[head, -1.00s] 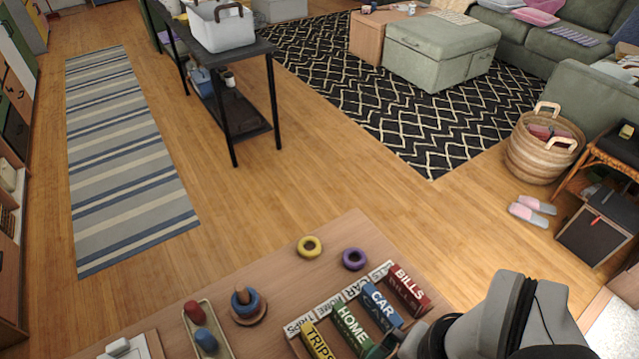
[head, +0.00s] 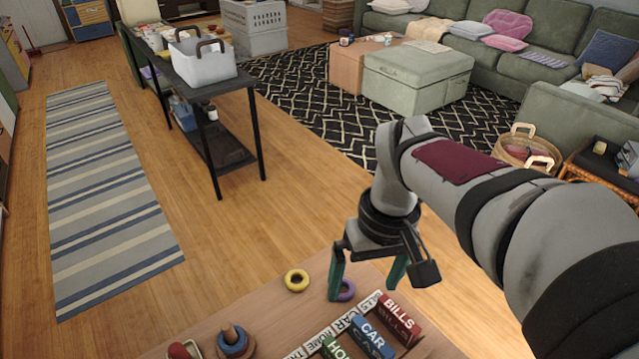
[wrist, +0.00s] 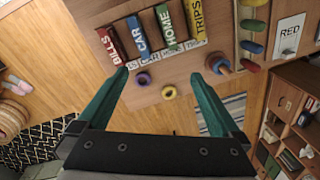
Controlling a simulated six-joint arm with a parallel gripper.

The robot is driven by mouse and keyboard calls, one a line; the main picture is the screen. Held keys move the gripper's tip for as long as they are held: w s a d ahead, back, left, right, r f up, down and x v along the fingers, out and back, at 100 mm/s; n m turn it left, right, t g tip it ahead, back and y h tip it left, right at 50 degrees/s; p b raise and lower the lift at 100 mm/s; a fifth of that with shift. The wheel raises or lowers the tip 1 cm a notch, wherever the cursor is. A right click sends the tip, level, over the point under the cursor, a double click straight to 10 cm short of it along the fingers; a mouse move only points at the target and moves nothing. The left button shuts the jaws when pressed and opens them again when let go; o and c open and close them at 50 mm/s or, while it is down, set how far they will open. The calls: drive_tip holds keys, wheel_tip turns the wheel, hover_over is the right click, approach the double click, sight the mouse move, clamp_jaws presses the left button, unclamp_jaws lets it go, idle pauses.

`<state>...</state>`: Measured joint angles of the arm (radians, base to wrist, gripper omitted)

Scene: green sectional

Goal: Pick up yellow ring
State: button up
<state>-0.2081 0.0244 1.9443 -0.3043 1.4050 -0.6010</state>
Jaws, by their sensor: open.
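The yellow ring (head: 297,280) lies flat on the wooden table (head: 268,308) near its far edge. It also shows in the wrist view (wrist: 169,92), between the lines of my two fingers and beyond their tips. My gripper (head: 368,284) is open and empty, above the table and to the right of the yellow ring in the head view. A purple ring (head: 346,290) lies right of the yellow one, partly hidden behind a finger in the head view. In the wrist view the purple ring (wrist: 143,79) is fully visible.
Labelled blocks, including a red BILLS block (head: 398,319) and a blue CAR block (head: 373,337), stand close to the purple ring. A peg with a blue ring (head: 233,342) stands to the left. The tabletop around the yellow ring is clear, with the table edge just behind.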

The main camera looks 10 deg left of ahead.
drive_tip(key=w+a+f+n, duration=0.2)
drive_tip(key=w+a+n, duration=0.3)
drive_tip(key=w, duration=0.2)
drive_tip(key=n+h, duration=0.1)
drive_tip(key=n, duration=0.6)
hover_over(297, 283)
wheel_tip(297, 283, down, 7)
wheel_tip(297, 283, down, 16)
drive_tip(key=shift+f, duration=0.1)
drive_tip(key=c, duration=1.3)
